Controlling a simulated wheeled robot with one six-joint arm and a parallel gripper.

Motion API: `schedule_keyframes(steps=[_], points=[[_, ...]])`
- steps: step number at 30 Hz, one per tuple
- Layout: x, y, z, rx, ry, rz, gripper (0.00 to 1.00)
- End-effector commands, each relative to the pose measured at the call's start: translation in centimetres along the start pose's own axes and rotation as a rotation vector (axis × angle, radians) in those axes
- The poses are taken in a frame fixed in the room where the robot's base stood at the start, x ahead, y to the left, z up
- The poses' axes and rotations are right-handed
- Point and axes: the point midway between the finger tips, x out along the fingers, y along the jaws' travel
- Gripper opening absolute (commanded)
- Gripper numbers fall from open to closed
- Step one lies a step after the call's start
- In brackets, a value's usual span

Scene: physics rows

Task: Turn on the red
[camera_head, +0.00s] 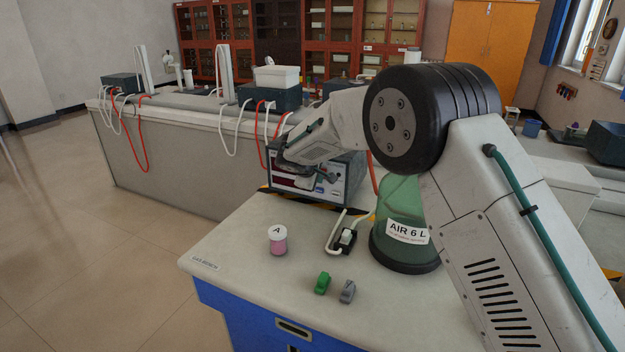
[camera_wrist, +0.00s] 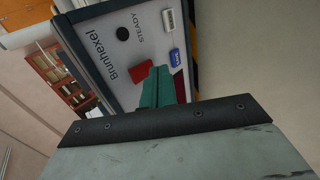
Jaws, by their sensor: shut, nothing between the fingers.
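A dark box-shaped device (camera_head: 352,178) with a light front panel stands at the back of the near bench. In the wrist view its panel (camera_wrist: 144,42) reads "Brunhexel" and "STEADY". A red square piece (camera_wrist: 139,76) on the panel is partly covered by the teal fingers of my gripper (camera_wrist: 160,85). A dark red strip shows just right of the fingers. A blue button (camera_wrist: 175,57), a grey-white switch (camera_wrist: 168,20) and a black round spot (camera_wrist: 123,33) are also on the panel. My gripper is shut and empty, in front of the panel; contact cannot be told.
On the bench stand a pink jar with a white lid (camera_head: 277,240), a green clip-like piece (camera_head: 322,283), a grey one (camera_head: 347,291), a small black-and-white fitting with a hose (camera_head: 345,239) and a green "AIR 6 L" vessel (camera_head: 403,230). The bench's front left is clear.

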Motion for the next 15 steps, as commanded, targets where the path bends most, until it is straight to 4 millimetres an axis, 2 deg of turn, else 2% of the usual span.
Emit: schedule_keyframes(steps=[4,15], points=[[0.67,0.51,0.04,0.001,-0.001,0.000,0.00],[0.93,0.58,0.05,0.000,-0.001,0.000,0.00]])
